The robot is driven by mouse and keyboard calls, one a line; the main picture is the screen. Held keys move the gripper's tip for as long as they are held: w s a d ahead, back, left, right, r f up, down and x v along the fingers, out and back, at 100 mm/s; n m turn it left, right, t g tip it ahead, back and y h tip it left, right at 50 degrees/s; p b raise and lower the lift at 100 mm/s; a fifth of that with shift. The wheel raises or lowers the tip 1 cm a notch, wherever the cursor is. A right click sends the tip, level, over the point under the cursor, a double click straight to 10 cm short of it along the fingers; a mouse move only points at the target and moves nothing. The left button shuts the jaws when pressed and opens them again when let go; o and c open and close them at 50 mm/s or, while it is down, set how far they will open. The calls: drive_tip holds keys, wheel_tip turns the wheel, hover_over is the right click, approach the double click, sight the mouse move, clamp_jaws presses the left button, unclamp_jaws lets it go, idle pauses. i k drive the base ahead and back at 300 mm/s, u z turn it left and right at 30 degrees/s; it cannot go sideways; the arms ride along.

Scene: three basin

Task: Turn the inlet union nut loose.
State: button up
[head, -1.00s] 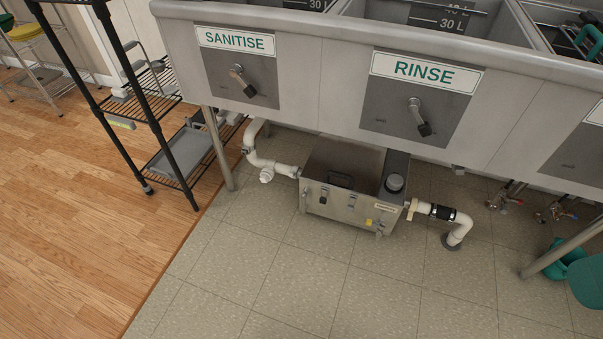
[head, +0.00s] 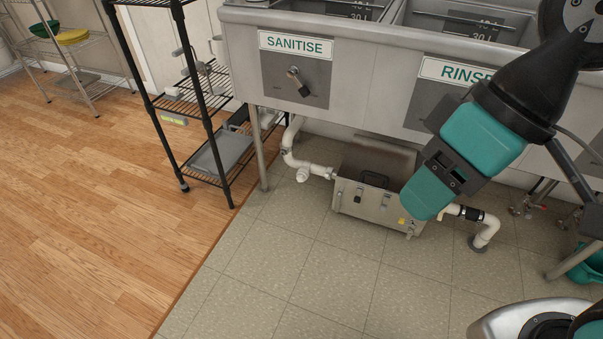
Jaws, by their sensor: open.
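A white inlet pipe (head: 290,152) comes down from under the sink and bends to the left side of a steel box (head: 374,207) on the tiled floor. White fittings (head: 318,171) sit on its short level run beside the box. The union nut is too small to tell apart among them. My gripper (head: 452,168), teal and black, is open and hangs at the right, in front of the sink and the box's right end. It appears apart from the inlet fittings, and it hides part of the box and the RINSE panel.
A black wire rack (head: 185,100) stands left of the sink, and a sink leg (head: 262,150) stands left of the pipe. A white outlet pipe (head: 487,232) with a black coupling is right of the box.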

sight(329, 171)
drive_tip(key=u, duration=1.25)
drive_tip(key=i, duration=0.8)
drive_tip(key=z, duration=0.95)
